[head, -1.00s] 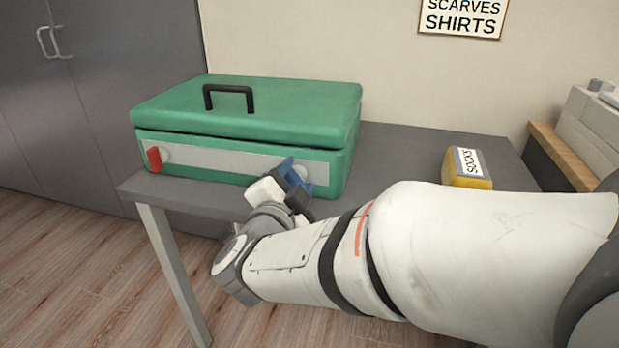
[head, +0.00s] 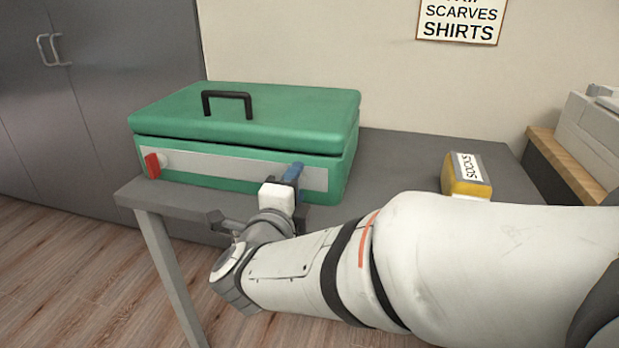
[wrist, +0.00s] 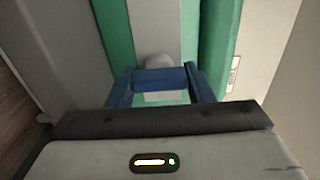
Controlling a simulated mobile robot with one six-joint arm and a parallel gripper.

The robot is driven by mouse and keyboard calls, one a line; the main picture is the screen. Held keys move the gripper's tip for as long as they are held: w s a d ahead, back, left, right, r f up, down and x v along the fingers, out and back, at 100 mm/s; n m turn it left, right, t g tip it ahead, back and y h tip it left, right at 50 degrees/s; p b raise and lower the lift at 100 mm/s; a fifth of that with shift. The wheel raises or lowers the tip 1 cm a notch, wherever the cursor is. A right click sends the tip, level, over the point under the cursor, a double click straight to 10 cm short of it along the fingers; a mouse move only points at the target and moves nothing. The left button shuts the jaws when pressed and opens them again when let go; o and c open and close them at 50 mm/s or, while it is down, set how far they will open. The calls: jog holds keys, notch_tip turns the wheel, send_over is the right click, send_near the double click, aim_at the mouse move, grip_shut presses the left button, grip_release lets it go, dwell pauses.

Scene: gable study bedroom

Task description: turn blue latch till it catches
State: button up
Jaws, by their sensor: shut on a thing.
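A green case (head: 180,181) with a black handle lies on a grey table, its lid down. A pale strip runs along its front. The blue latch (head: 294,172) is at the strip's right end and stands nearly upright in the head view. My gripper (head: 287,184) is shut on it, partly hiding it. I cannot tell whether the latch has caught. A red latch (head: 152,166) is at the strip's left end, slightly tilted.
A yellow and grey socks box (head: 467,175) stands on the table (head: 405,155) right of the case, behind my arm. A grey cupboard (head: 110,90) is at the left. A wooden-topped unit (head: 565,160) is at the right. The table between case and box is clear.

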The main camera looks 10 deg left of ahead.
jog(key=shift+a, duration=0.1)
dwell(0.3)
jog(key=o, duration=1)
jog(key=shift+c, duration=0.2)
jog(key=shift+s, duration=0.1)
jog(key=s+p, duration=0.2)
jog(key=s, duration=0.5)
jog(key=shift+s+a, duration=0.25)
jog(key=shift+s, duration=0.1)
